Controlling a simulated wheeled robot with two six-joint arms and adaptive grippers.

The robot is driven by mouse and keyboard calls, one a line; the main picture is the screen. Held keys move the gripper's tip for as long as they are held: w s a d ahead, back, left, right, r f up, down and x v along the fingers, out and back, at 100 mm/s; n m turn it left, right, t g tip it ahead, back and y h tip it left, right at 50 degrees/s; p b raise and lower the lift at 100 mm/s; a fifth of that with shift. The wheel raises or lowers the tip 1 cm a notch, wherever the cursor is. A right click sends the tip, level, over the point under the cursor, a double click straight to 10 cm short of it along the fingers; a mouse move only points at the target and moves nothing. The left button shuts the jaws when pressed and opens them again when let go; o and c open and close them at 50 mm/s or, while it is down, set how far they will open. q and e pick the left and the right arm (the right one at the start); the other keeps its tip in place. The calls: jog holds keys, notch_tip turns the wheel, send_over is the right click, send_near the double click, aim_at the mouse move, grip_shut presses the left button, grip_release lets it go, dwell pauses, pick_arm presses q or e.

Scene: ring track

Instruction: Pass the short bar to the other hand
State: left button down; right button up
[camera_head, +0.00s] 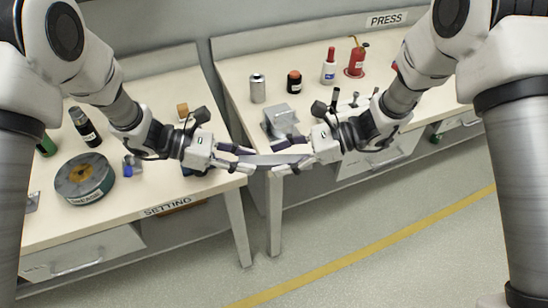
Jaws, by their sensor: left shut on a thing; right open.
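The short bar (268,159) is a flat grey metal piece, held roughly level in the air in front of the gap between the two tables. My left gripper (245,159) comes in from the left and is shut on the bar's left part. My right gripper (287,160) comes in from the right, with its fingers spread at the bar's right end. The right fingers look to be around or very near that end; whether they touch it I cannot tell.
The left table (130,215), marked SETTING, holds a green-grey reel (84,180) and a dark bottle (85,127). The right table (232,76), marked PRESS, holds a metal block (280,122), a white bottle (329,67) and a red can (356,62). The floor in front is clear.

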aim_at(264, 163)
jog(key=shift+x, duration=1.2)
pick_arm(q)
jog(key=shift+d, duration=0.1)
pick_arm(e)
grip_shut()
pick_arm(q)
jog(key=c, duration=0.8)
grip_release()
jog(key=shift+o, duration=0.2)
jog(key=shift+r, duration=0.1)
